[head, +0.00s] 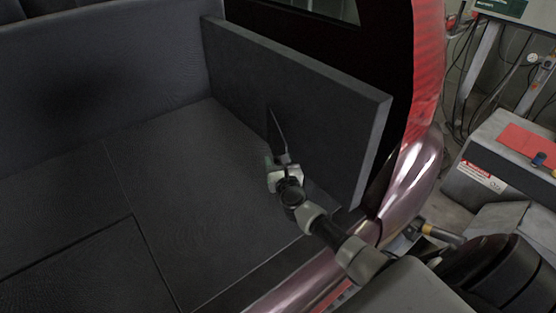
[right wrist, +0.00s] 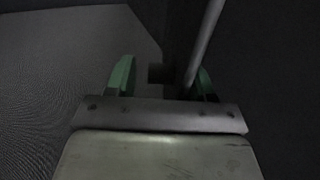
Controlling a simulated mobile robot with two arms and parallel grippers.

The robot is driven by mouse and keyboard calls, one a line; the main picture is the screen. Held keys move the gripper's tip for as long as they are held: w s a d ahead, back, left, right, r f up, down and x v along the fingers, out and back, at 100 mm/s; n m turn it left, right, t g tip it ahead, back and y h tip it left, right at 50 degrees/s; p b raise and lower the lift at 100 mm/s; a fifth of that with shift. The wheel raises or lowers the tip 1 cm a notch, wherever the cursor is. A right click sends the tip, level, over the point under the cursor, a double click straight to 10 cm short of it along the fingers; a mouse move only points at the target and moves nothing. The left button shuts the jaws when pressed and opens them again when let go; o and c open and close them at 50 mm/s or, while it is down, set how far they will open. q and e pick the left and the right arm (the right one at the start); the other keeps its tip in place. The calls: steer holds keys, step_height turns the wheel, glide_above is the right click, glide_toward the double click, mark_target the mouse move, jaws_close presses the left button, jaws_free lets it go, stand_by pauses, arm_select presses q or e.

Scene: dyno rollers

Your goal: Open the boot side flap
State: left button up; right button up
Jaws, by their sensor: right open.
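The boot side flap (head: 310,95) is a thick dark panel standing upright along the right side of the boot. Its front end and top edge show in the head view. My right gripper (head: 281,160) is low beside the flap's inner face, above the boot floor. In the right wrist view its two green fingers (right wrist: 163,78) are apart. A thin grey bar (right wrist: 206,40) runs down between them, close to the right finger; I cannot tell whether they touch. A small dark block (right wrist: 160,73) also shows between the fingers. My left gripper is not in view.
The dark boot floor (head: 180,175) is clear left of my right arm. The seat back (head: 100,60) closes the far end. The red car's rear corner (head: 415,165) and bumper (head: 300,285) border the opening. A grey machine (head: 500,165) stands outside at the right.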

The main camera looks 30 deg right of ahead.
steer(key=shift+w+d, duration=0.1)
steer(key=shift+w, duration=0.15)
jaws_close()
